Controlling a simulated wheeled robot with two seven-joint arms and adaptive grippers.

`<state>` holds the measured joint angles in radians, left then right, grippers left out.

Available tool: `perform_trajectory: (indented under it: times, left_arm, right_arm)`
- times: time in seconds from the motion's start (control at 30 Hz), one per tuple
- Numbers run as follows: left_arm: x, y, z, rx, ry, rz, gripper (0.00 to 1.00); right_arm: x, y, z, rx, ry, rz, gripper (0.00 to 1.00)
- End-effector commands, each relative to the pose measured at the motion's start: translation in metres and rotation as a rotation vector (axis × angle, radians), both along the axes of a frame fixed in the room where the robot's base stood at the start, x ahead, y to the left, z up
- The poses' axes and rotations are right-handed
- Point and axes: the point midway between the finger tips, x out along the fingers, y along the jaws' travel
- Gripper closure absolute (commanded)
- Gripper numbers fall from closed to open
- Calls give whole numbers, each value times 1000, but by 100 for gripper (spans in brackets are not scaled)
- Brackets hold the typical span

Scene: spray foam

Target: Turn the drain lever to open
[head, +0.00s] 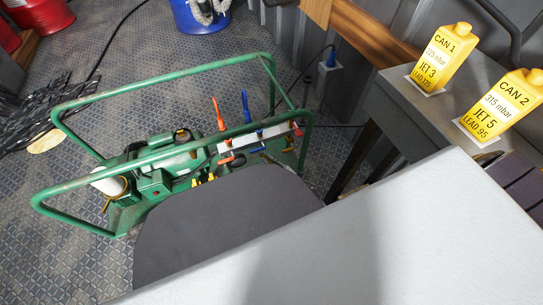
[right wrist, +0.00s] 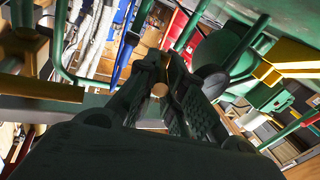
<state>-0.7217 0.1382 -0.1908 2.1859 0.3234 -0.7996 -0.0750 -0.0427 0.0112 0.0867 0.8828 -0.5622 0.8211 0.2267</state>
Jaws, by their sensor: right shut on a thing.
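A green tube-framed machine (head: 170,165) stands on the floor in the head view. An upright orange lever (head: 218,113) and a blue lever (head: 272,92) rise from its white manifold bar (head: 250,138). In the right wrist view, my right gripper (right wrist: 166,72) has its dark fingers shut on a small tan, round-ended piece (right wrist: 159,90). I cannot tell for certain whether that piece is the drain lever, as the fingers cover most of it. In the head view a large dark grey shape hides the machine's near side. My left gripper is in neither view.
Yellow cans, CAN 1 (head: 446,56) and CAN 2 (head: 510,103), stand on a grey bench at right. A blue bucket (head: 198,14) is at the back. Green tubes (right wrist: 243,42) and yellow parts (right wrist: 290,55) crowd the gripper.

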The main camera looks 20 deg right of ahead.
Motion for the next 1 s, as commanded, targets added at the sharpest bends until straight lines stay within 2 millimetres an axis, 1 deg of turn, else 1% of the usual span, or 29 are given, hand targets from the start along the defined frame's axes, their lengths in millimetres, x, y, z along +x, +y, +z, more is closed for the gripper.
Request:
perform_trajectory:
  times: [0.03,0.17,0.4,0.43,0.57,0.63,0.67,0.9,1.0]
  left_arm:
    - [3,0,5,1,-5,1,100]
    - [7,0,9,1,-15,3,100]
    - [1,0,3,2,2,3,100]
    - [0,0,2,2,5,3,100]
    - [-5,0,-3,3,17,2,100]
    - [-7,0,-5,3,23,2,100]
    - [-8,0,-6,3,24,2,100]
    - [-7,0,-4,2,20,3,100]
    - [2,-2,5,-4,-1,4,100]
  right_arm:
    - [-2,2,1,1,1,-4,100]
    - [-4,4,1,-1,0,-9,100]
    - [-3,4,1,-1,-1,-9,100]
    - [-3,4,1,-1,-1,-9,87]
    - [-3,4,1,-1,-1,-8,70]
    - [-3,4,1,0,-2,-8,69]
    - [-3,4,1,0,-2,-8,65]
    - [-3,4,1,-1,0,-8,65]
    - [-4,4,0,-1,0,-8,65]
